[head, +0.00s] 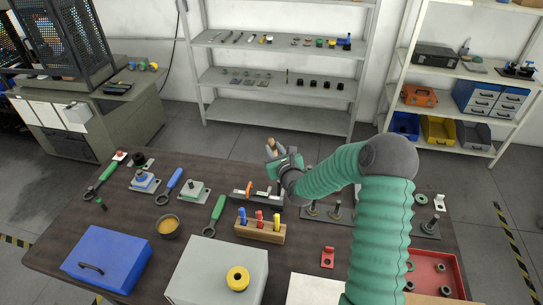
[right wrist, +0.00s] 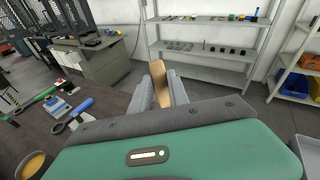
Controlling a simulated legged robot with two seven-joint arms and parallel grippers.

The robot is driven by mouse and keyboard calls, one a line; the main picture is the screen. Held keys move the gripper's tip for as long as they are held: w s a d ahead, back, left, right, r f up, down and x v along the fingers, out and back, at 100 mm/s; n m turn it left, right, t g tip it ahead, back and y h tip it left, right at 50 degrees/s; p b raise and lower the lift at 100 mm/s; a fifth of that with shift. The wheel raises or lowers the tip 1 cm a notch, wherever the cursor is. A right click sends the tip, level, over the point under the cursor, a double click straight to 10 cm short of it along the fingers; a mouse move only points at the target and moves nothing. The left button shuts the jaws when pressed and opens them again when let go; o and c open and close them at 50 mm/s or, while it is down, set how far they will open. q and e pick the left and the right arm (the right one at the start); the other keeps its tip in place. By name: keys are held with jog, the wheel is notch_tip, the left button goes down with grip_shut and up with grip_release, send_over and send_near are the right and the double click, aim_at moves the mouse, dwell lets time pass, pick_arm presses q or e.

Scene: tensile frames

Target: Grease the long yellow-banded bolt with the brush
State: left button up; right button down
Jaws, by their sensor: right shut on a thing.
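My right gripper (head: 276,156) is raised above the far edge of the table and is shut on a tan wooden piece, which looks like the brush handle (head: 271,143). In the right wrist view the piece (right wrist: 160,82) stands between the two grey fingers; no bristles can be made out. A dark bowl (head: 168,226) with amber contents stands on the table, left of and nearer than the gripper. Upright bolts (head: 336,211) stand on a grey plate, partly behind my right arm. I cannot make out a yellow band on any of them. My left gripper is out of view.
A wooden block with coloured-handled tools (head: 260,231), a grey box (head: 218,272) with a yellow ring, a blue box (head: 106,258) and a red tray (head: 436,272) stand on the table (head: 66,222). Wrenches lie at left. Shelves (head: 280,122) stand behind.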

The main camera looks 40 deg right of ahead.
jog(key=shift+s+d+f, duration=0.1)
jog(key=shift+s+d, duration=0.05)
jog(key=shift+d, duration=0.2)
jog(key=f+b, duration=0.2)
jog(key=f, duration=0.1)
jog(key=f+b, duration=0.2)
jog(key=shift+w, duration=0.4)
jog(key=shift+s+f, duration=0.1)
jog(key=shift+f, duration=0.05)
jog(key=shift+d+f, duration=0.15)
jog(key=shift+d, duration=0.15)
jog(key=shift+a, duration=0.25)
jog(key=shift+r, duration=0.3)
jog(key=shift+f, duration=0.1)
jog(key=shift+d, duration=0.1)
jog(key=shift+f, duration=0.35)
